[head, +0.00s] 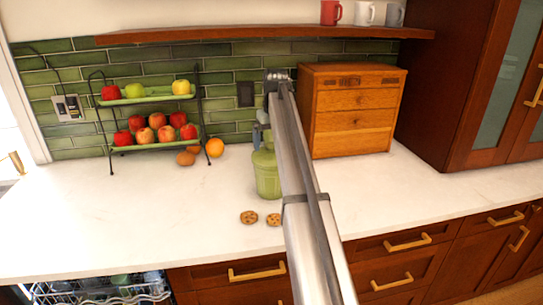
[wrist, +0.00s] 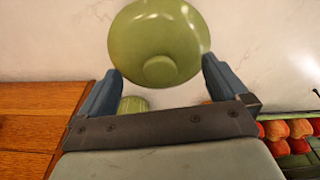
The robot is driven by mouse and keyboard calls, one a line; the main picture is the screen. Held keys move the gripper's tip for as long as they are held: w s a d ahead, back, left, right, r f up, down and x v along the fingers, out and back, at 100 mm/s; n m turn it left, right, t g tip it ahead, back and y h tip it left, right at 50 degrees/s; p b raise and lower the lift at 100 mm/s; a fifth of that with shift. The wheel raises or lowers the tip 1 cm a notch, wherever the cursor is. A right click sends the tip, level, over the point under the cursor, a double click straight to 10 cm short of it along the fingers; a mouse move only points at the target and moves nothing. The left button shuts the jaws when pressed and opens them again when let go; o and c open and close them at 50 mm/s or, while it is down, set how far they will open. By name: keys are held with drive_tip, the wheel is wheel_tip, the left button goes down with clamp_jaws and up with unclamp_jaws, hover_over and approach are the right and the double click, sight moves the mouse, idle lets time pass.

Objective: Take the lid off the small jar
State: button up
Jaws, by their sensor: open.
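The green jar (head: 268,177) stands upright on the white counter, partly covered by my arm in the head view. In the wrist view a round, glossy green lid (wrist: 150,30) with a round knob (wrist: 160,71) shows from above. My gripper (head: 261,134) is above the jar, mostly hidden by my arm in the head view. In the wrist view my gripper (wrist: 161,68) is open, its blue fingers on either side of the lid's knob end. I cannot tell whether they touch it. A ribbed green thing (wrist: 133,104) shows between the fingers; I cannot tell what it is.
A wooden drawer box (head: 352,110) stands right of the jar. A two-tier fruit rack (head: 150,146) and an orange (head: 215,147) are to the left. Two cookies (head: 249,217) lie in front. A shelf (head: 270,35) hangs above. The left counter front is clear.

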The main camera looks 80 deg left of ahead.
sight(272, 152)
wheel_tip(272, 152, down, 3)
drive_tip(key=shift+a+r, duration=0.15)
drive_tip(key=shift+r, duration=0.05)
drive_tip(key=c, duration=1.1)
